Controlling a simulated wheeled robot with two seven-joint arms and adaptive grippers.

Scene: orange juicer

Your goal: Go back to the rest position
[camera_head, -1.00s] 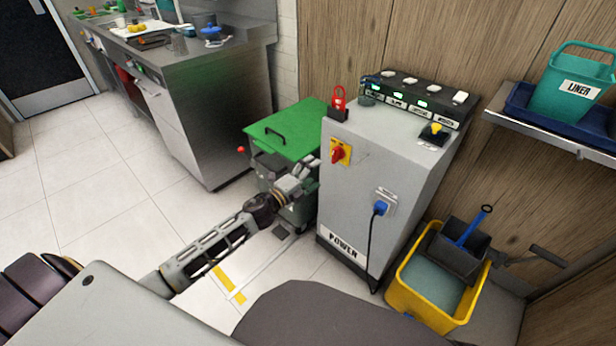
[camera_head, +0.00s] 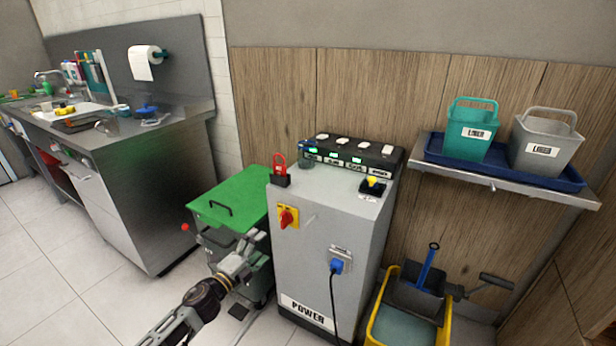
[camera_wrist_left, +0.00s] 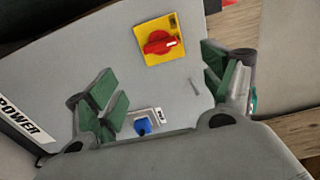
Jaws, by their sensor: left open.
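My left gripper (camera_head: 240,262) is low in front of the green-lidded bin, beside the left side of the grey power cabinet (camera_head: 325,240). In the left wrist view the green-padded fingers of my left gripper (camera_wrist_left: 165,92) stand wide apart with nothing between them. Beyond them is the cabinet face with a red rotary switch on a yellow plate (camera_wrist_left: 158,42) and a blue plug (camera_wrist_left: 143,126). The switch (camera_head: 287,217) and plug (camera_head: 337,266) also show in the head view. My right gripper is not in view.
The green-lidded bin (camera_head: 232,198) stands left of the cabinet. A steel counter (camera_head: 150,200) is farther left. A yellow mop bucket (camera_head: 400,325) is at the right front, below a wall shelf (camera_head: 500,178) with two buckets. White floor (camera_head: 60,280) is clear at the left.

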